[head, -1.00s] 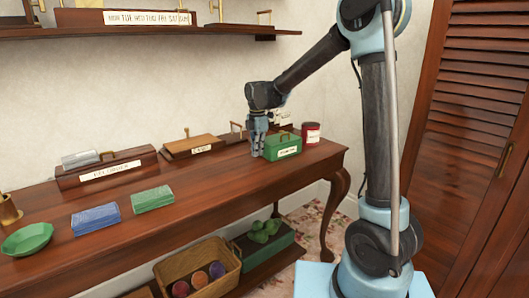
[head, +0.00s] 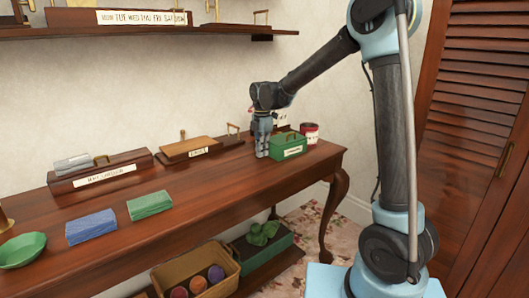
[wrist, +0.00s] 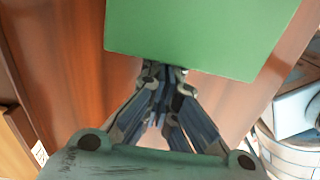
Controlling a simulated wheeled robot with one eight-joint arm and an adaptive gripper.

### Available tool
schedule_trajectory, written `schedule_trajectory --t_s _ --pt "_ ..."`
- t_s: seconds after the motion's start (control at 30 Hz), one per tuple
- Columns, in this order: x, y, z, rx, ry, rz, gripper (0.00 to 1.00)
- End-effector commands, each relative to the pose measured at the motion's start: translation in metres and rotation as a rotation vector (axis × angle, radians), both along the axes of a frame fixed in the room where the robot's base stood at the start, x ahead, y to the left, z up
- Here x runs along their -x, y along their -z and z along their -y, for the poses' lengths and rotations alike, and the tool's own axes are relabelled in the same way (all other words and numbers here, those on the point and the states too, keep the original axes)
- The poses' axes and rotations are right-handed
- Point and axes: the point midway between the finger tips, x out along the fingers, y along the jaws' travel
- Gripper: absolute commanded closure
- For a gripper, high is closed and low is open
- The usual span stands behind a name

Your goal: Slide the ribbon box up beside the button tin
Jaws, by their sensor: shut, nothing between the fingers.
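The green box (head: 288,150), with a handle on top and a small white label too blurred to read, looks like the ribbon box. It stands on the right part of the wooden table. The red tin with a white label (head: 310,132), likely the button tin, stands just behind and right of it. In the head view they nearly meet; I cannot tell if they touch. My gripper (head: 262,155) is shut and empty, pointing down at the box's left side. In the wrist view my fingertips (wrist: 162,72) are at the edge of the green box (wrist: 195,35).
A blue box (head: 91,227), a flat green box (head: 149,203) and a green bowl (head: 22,250) lie on the left of the table (head: 200,195). Wooden organisers (head: 100,178) line the back. A basket (head: 170,279) sits below. The table's right edge is just past the tin.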

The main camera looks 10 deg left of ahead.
Motion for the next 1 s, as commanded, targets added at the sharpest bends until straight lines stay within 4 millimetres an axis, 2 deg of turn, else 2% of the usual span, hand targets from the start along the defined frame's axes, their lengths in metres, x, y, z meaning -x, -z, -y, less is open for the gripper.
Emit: schedule_trajectory --t_s 0.17,0.5,0.63,0.8,0.9,1.0 --pt "0.014 0.001 -0.017 -0.001 0.002 -0.001 1.0" --pt "0.012 -0.066 -0.014 -0.001 0.007 -0.001 1.0" --pt "0.011 -0.084 -0.013 -0.001 0.007 -0.001 1.0" --pt "0.011 -0.097 -0.013 -0.001 0.009 -0.001 1.0" --pt "0.011 -0.101 -0.005 -0.001 0.033 0.0 1.0" --pt "0.012 -0.105 0.018 -0.005 0.106 0.005 1.0"
